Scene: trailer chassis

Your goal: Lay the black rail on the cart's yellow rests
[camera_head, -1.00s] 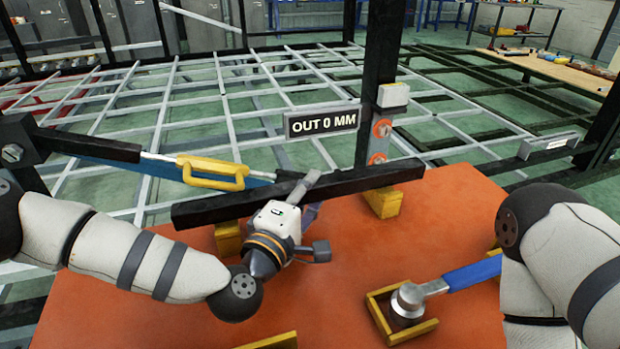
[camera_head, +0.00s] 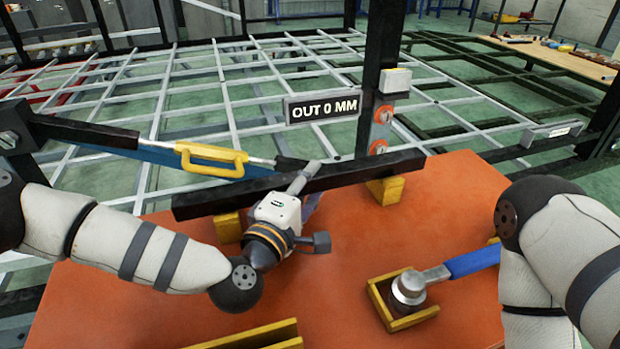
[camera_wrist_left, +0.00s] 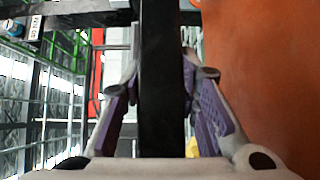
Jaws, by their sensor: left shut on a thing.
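The black rail (camera_head: 220,202) is a long dark bar running across the back of the orange cart top (camera_head: 340,235). Its left part is directly above the left yellow rest (camera_head: 229,228) and its right part above the right yellow rest (camera_head: 386,190). It appears to touch both, but I cannot tell for certain. My left gripper (camera_head: 308,178) is shut on the rail near its middle. In the left wrist view, the rail (camera_wrist_left: 161,90) passes between the two purple-padded fingers. My right arm shows at the right, but its gripper is out of view.
A blue-handled tool (camera_head: 470,262) has its metal head in a yellow holder (camera_head: 404,318). A yellow piece (camera_head: 265,336) is at the cart's front edge. Behind stand a black post (camera_head: 379,70), a sign reading "OUT 0 MM" (camera_head: 322,107), a yellow handle (camera_head: 211,159) and the chassis frame (camera_head: 230,110).

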